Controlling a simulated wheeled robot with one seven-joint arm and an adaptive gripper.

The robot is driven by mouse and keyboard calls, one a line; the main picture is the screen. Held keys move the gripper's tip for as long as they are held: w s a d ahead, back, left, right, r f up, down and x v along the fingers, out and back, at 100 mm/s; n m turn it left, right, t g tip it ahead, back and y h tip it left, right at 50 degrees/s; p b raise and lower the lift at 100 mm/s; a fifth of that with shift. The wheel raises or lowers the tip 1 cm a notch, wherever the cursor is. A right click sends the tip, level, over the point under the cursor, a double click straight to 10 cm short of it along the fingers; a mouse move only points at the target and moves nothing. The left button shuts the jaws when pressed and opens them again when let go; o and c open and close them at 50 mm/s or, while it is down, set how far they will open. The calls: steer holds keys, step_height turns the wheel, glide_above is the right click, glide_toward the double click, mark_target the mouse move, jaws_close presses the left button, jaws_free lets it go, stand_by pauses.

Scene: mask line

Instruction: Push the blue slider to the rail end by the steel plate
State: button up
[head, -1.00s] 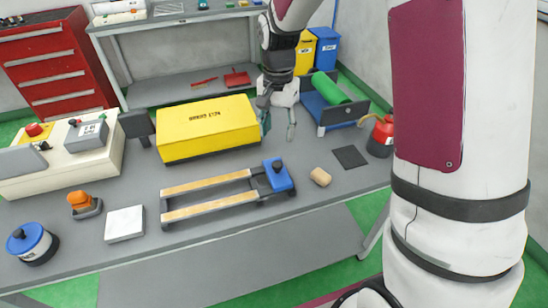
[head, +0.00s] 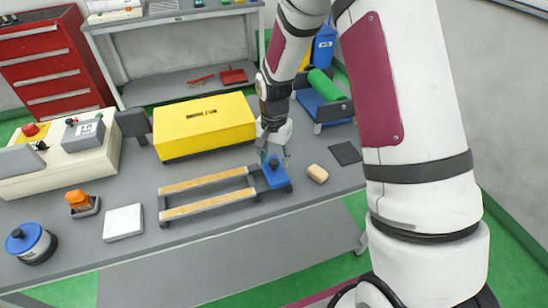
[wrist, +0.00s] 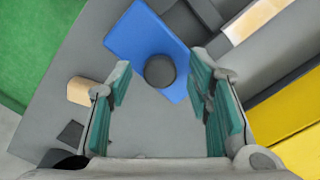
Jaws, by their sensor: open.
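The blue slider (head: 276,177) with its dark round knob (head: 273,162) sits at the right end of the two-bar wooden-topped rail (head: 208,183). It also shows in the wrist view (wrist: 133,37), with the knob (wrist: 160,71) between my fingertips in the picture. A pale square plate (head: 123,222), which looks like the steel plate, lies just past the rail's left end. My gripper (head: 274,155) is open at the slider, its teal-padded fingers (wrist: 160,66) on either side of the knob. I cannot tell whether they touch it or how far down they reach.
A tan block (head: 317,174) and a dark square pad (head: 345,153) lie right of the slider. A yellow box (head: 205,140) stands behind the rail. An orange item (head: 80,201) and a blue-topped canister (head: 30,240) are at left. The bench in front of the rail is clear.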

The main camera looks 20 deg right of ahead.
steer(key=shift+c, duration=0.5)
jaws_close()
steer(key=shift+a, duration=0.1)
steer(key=a+b, duration=0.2)
steer(key=a, duration=2.9)
steer(key=shift+a, duration=0.2)
steer(key=shift+o, duration=0.5)
jaws_free()
steer(key=shift+a, duration=0.15)
